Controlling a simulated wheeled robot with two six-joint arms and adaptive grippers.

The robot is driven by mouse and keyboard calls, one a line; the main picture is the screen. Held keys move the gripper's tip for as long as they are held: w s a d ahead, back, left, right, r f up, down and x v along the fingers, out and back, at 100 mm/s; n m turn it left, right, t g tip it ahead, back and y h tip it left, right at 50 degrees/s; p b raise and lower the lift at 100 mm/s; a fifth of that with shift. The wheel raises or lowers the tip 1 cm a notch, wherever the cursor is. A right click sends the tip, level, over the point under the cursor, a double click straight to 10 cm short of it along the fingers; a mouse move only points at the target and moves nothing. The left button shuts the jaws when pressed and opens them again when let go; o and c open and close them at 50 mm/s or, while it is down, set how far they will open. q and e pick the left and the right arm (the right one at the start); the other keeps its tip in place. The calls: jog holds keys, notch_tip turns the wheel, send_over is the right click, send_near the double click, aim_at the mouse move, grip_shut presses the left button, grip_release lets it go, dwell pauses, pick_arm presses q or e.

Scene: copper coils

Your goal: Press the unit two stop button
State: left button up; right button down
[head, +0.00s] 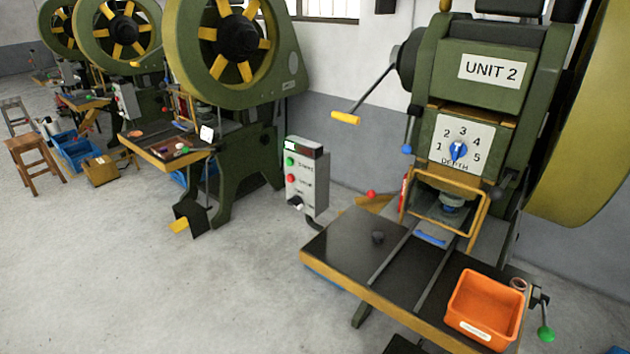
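The press marked UNIT 2 (493,70) stands at the right in the head view. A grey control box (321,178) stands to its left, at the end of its table. The box front has a green button (290,161) at the top, a red button (292,182) below it, and a dark knob (296,202) at the bottom. The small labels beside the buttons are too blurred to read surely. A small display (304,147) sits above the buttons. Neither of my grippers is in view, and nothing covers the box front.
The press table (345,240) carries an orange bin (487,306) at the front right. A yellow-handled lever (345,118) sticks out left above the table. A dial (458,151) is on the press. More green presses stand at the back left. The floor (200,290) at front left is clear.

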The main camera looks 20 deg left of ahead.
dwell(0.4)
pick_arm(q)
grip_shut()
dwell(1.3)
